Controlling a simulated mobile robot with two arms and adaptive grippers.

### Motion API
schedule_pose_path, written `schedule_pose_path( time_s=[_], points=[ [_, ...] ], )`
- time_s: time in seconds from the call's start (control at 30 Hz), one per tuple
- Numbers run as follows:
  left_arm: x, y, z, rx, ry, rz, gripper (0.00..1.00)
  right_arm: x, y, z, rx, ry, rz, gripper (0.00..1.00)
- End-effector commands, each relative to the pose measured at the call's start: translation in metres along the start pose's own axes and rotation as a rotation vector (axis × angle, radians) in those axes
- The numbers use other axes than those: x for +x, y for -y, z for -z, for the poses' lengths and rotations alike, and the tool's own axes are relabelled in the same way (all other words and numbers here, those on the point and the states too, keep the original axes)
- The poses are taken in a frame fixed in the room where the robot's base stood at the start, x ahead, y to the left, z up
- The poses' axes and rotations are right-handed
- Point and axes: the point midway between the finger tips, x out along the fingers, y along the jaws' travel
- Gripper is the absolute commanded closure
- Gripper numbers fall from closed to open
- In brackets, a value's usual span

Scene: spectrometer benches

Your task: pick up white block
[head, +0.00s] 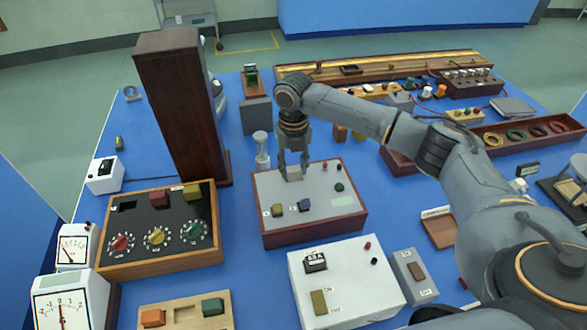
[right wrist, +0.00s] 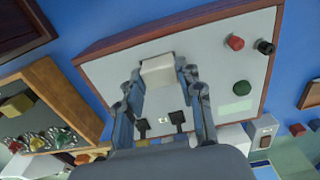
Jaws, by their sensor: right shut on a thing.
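The white block (head: 295,173) is at the top of a grey panel box with wooden sides (head: 326,206) in the head view. It also shows in the right wrist view as a white block (right wrist: 158,70) between my fingertips. My right gripper (head: 293,165) points down over the panel and is shut on the white block. In the right wrist view the right gripper (right wrist: 158,80) has a finger at each side of the block. I cannot tell whether the block touches the panel. My left gripper is not in view.
The panel carries a yellow block (head: 277,210), a dark blue block (head: 304,205) and red and dark knobs. A tall wooden case (head: 180,110) stands to the left, with a dial box (head: 160,215) before it. A white box (head: 345,280) stands in front.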

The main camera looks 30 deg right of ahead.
Motion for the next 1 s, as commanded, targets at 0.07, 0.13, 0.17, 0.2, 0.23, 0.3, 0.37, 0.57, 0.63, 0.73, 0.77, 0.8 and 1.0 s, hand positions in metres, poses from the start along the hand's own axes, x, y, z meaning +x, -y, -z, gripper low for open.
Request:
schedule_pose_path(
  time_s=[0.07, 0.13, 0.17, 0.2, 0.23, 0.3, 0.37, 0.57, 0.63, 0.73, 0.77, 0.8, 1.0],
  points=[
    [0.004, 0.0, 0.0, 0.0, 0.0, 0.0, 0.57, -0.006, 0.0, 0.0, -0.001, 0.002, -0.001, 0.97],
    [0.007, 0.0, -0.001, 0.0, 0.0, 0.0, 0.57, -0.015, -0.001, -0.001, -0.001, 0.003, -0.002, 0.97],
    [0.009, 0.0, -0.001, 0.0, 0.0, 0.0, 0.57, -0.019, -0.001, -0.001, -0.001, 0.004, -0.003, 0.97],
    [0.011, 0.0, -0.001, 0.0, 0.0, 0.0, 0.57, -0.026, -0.001, -0.001, -0.001, 0.004, -0.003, 0.97],
    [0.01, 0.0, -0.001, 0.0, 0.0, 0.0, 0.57, -0.032, 0.001, 0.004, -0.002, 0.002, -0.002, 0.97],
    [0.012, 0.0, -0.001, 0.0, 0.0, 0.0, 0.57, -0.046, 0.004, 0.017, -0.003, 0.005, -0.001, 0.97],
    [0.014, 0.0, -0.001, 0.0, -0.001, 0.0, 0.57, -0.061, 0.006, 0.029, -0.003, 0.005, -0.002, 0.97],
    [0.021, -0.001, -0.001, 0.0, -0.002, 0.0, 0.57, -0.095, 0.014, 0.075, -0.004, 0.003, 0.002, 0.97],
    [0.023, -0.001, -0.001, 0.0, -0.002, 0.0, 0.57, -0.103, 0.017, 0.091, -0.003, 0.002, 0.001, 0.97],
    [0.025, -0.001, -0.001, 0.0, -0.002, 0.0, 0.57, -0.112, 0.02, 0.11, -0.001, 0.002, 0.001, 0.97],
    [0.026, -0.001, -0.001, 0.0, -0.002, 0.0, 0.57, -0.114, 0.021, 0.115, -0.002, 0.002, 0.001, 0.97],
    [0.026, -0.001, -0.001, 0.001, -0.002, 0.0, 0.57, -0.117, 0.022, 0.12, -0.001, 0.002, 0.001, 0.97],
    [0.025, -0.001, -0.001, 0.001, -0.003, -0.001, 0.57, -0.127, 0.024, 0.136, 0.0, 0.0, 0.001, 0.97]
  ],
)
